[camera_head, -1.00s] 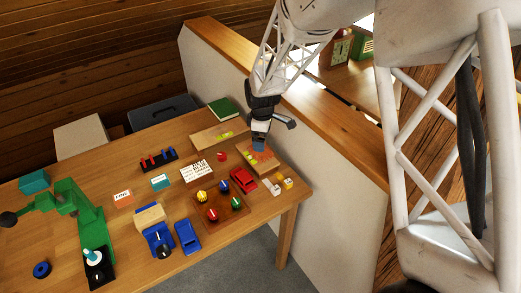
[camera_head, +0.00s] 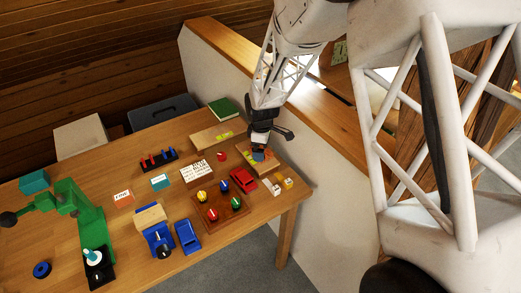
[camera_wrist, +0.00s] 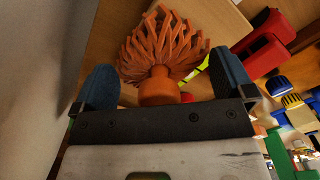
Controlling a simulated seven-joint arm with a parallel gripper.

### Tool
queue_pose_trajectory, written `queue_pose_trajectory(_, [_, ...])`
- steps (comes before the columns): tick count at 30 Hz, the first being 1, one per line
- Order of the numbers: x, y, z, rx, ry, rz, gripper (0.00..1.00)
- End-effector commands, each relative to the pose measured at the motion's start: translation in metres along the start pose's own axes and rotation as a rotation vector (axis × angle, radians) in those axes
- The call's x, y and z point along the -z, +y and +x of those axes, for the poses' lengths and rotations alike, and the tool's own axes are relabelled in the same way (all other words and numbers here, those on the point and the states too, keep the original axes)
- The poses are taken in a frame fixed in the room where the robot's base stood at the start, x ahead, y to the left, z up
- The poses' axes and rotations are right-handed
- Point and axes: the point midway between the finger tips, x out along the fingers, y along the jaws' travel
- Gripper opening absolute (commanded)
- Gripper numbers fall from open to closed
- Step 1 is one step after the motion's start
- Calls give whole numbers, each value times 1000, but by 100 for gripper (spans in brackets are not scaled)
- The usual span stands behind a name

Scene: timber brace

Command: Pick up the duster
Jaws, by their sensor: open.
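The duster (camera_wrist: 163,48) is orange, with a fan of bristles and a short round base, and shows in the wrist view. My gripper (camera_wrist: 164,82) is open, with one blue-padded finger on each side of the duster's base; a gap shows on both sides. In the head view my gripper (camera_head: 259,156) is low over the right end of the table, and the duster there is mostly hidden by it.
A low wall (camera_head: 300,140) stands close on the right.

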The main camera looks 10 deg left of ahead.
Motion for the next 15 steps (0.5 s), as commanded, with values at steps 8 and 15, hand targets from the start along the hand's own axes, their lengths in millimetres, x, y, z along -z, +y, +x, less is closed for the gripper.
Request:
queue_pose_trajectory(8, [0,0,10,-2,1,0,100])
queue_pose_trajectory(15, [0,0,10,-1,1,0,100])
